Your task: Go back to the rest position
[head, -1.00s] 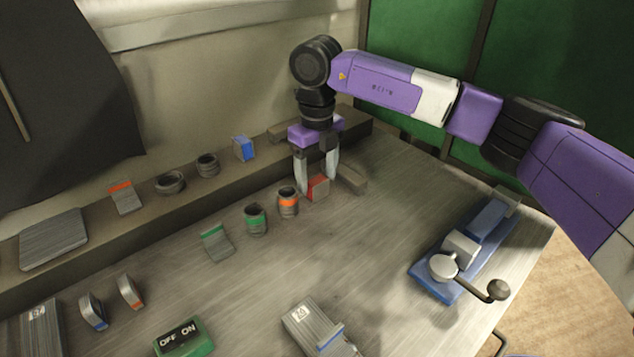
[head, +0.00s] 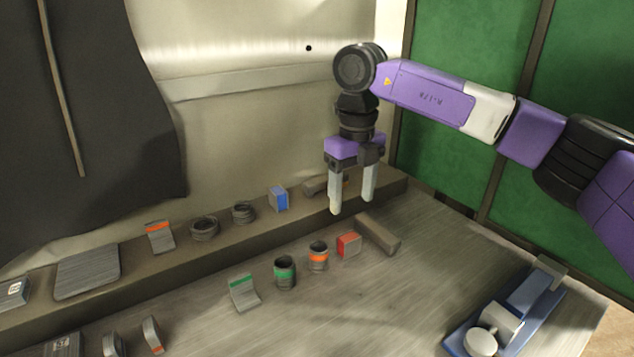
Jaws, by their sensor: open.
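My gripper (head: 351,203) hangs from my purple arm with its fingers pointing down. It is open and empty, with a clear gap between the two pale fingers. It is above the workbench (head: 330,300), in front of the raised back ledge (head: 120,290). A red-faced block (head: 348,245) stands on the bench below the fingers, apart from them. A grey bar (head: 378,234) lies to the right of that block.
Orange-banded (head: 318,256) and green-banded (head: 285,272) cylinders stand left of the red block. A blue-faced block (head: 278,198) and rings (head: 204,228) sit on the ledge. A blue vise (head: 508,315) stands at the right. Green panels (head: 455,70) rise behind my arm.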

